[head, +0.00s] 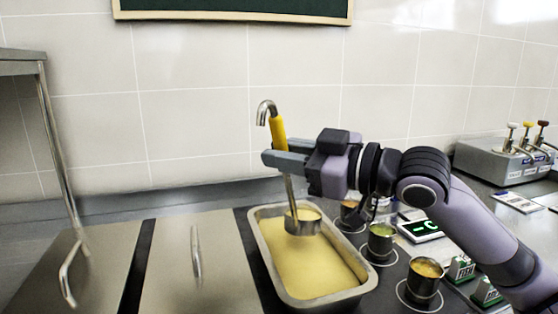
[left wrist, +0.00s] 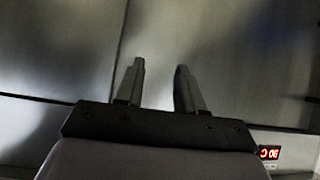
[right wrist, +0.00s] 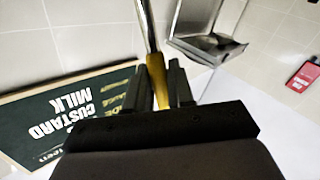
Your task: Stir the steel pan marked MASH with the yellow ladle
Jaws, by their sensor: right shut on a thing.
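The yellow ladle (head: 279,130) has a yellow grip, a hooked steel top and a steel bowl. My right gripper (head: 272,160) is shut on its handle and holds it upright over a steel pan (head: 279,274). The ladle's bowl (head: 303,222) is at the pan's far part, at or just above the yellow contents; I cannot tell how deep. No MASH label can be read on the pan. In the right wrist view the yellow handle (right wrist: 158,80) sits between the fingers. My left gripper (left wrist: 158,85) is open and empty before metal panels, and does not show in the head view.
Two lidded wells (head: 200,262) with handles lie left of the pan. Several small steel cups (head: 381,242) stand in round holders on its right, with small green signs (head: 461,268) beyond. A dispenser (head: 505,155) stands at the right. A tiled wall is behind.

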